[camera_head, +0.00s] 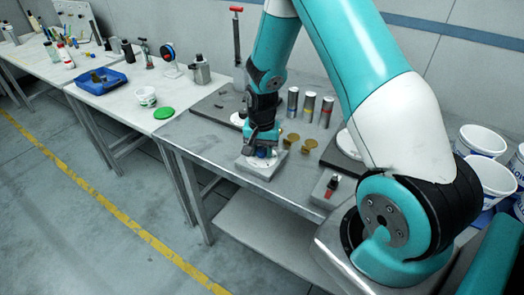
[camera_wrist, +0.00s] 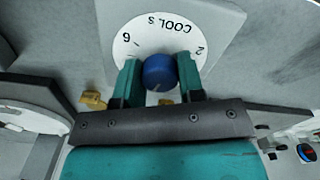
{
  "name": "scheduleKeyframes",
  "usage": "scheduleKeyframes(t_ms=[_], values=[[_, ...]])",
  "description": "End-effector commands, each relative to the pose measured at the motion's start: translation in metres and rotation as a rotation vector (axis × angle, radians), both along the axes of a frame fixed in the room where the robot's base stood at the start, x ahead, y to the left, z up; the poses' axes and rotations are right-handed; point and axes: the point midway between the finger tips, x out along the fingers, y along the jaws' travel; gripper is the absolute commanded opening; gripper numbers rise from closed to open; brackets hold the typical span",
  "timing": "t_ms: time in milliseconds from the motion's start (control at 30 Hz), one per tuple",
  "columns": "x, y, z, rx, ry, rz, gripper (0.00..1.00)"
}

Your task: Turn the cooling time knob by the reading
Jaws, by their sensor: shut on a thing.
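The cooling time knob (camera_wrist: 160,73) is a blue round knob on a white dial marked "COOL S" (camera_wrist: 158,32), with the numbers 6 and 2 visible in the wrist view. The dial sits on a light grey block (camera_head: 258,169) near the table's front edge in the head view. My gripper (camera_wrist: 160,84) is shut on the blue knob, one teal finger on each side. In the head view my gripper (camera_head: 262,150) comes down from above and covers most of the knob and dial. The rest of the scale and the exact setting are hidden.
Brass-coloured pieces (camera_head: 310,143) stand just right of the block. Several metal cylinders (camera_head: 310,108) stand behind them. A small box with a red-and-black switch (camera_head: 331,186) is at the front right. White buckets (camera_head: 482,142) stand far right.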

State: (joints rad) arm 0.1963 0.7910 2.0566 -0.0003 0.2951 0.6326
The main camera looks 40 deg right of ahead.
Motion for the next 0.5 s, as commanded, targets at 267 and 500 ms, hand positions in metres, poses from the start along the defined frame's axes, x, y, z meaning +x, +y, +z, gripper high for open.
scheduleKeyframes(t_ms=[267,500], values=[[0.0014,-0.0006,0.0008,-0.002,-0.004,-0.178,0.12],[0.0015,-0.0006,0.0011,-0.002,-0.005,-0.259,0.12]])
